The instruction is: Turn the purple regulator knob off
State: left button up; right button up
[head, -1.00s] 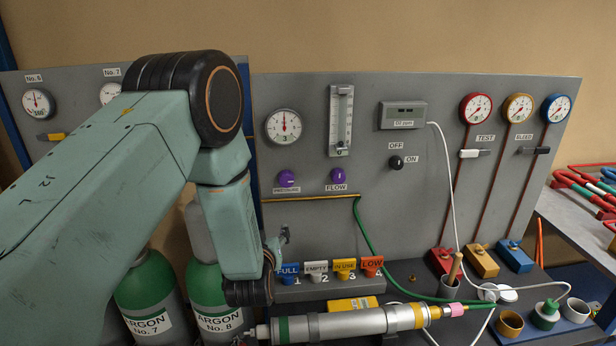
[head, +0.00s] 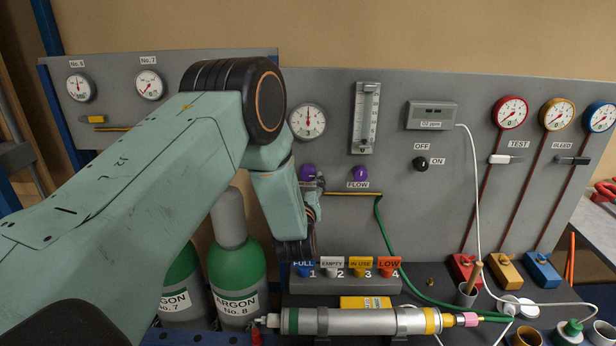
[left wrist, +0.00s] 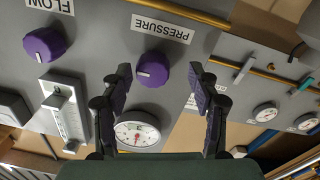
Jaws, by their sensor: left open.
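The purple PRESSURE knob (head: 307,173) is on the grey panel, below a round white gauge (head: 307,121). My left gripper (head: 316,187) is at it, and the gripper and arm hide the knob's lower part and its label in the head view. In the left wrist view, which is upside down, the PRESSURE knob (left wrist: 153,69) shows between the two spread fingers of the open left gripper (left wrist: 160,76), with a gap on each side. The knob has a white pointer mark. A second purple knob, FLOW (head: 360,174), is to the right. My right gripper is not in view.
A flow tube (head: 365,117) and a black OFF/ON knob (head: 420,164) are on the panel. A yellow pipe (head: 345,193) and green hose (head: 380,225) run below the knobs. A tag rack (head: 345,285) and a metal cylinder (head: 355,322) lie lower; argon bottles (head: 237,265) stand left.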

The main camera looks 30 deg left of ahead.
pick_arm(q)
jog(key=shift+w+a+r, duration=0.1)
jog(key=shift+w+a, duration=0.05)
jog(key=shift+w, duration=0.35)
jog(key=shift+w+d+r, duration=0.2)
jog(key=shift+w+r, duration=0.1)
jog(key=shift+w, duration=0.15)
jog(key=shift+w+a+f, duration=0.25)
jog(key=shift+a+f, duration=0.1)
jog(key=shift+a, duration=0.15)
jog(key=shift+c, duration=0.4)
jog(key=shift+s+d+r, duration=0.15)
jog(key=shift+d+r, duration=0.1)
jog(key=shift+d, duration=0.15)
jog(key=c, duration=0.4)
jog(key=shift+a, duration=0.2)
jog(key=c, duration=0.5)
jog(key=shift+c, duration=0.8)
jog(key=shift+d, duration=0.15)
jog(key=shift+c, duration=0.2)
